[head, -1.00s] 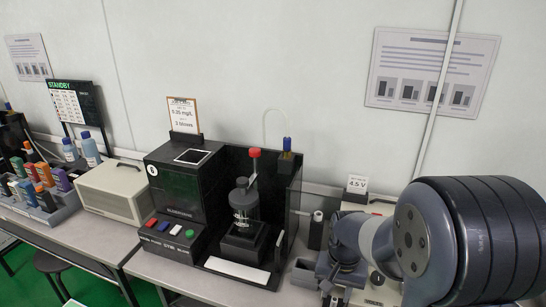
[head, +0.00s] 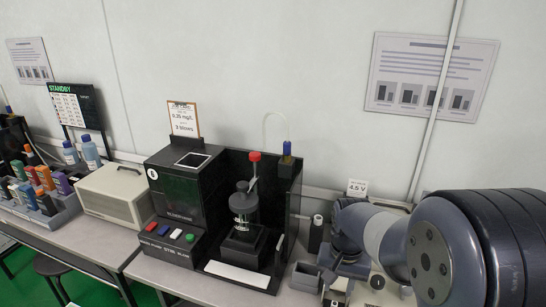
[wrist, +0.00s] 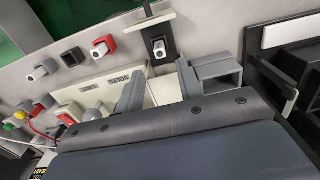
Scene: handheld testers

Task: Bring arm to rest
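My arm (head: 450,240) fills the lower right of the head view, with its large dark joint at the picture's right edge. Its far end reaches down over the bench beside the 4.5 V card, and the fingers cannot be made out there. In the wrist view my gripper (wrist: 158,88) shows two grey fingers standing apart, with nothing seen between them. A pale panel with lettering (wrist: 108,82) lies behind the fingers. A grey open box (wrist: 218,72) is just right of the right finger.
A black tester (head: 180,205) with coloured buttons and a glass vessel (head: 243,205) stands left of my arm. A beige box (head: 115,193) and a rack of bottles (head: 45,205) are farther left. The wrist view shows a black holder (wrist: 158,45) and red and grey connectors close by.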

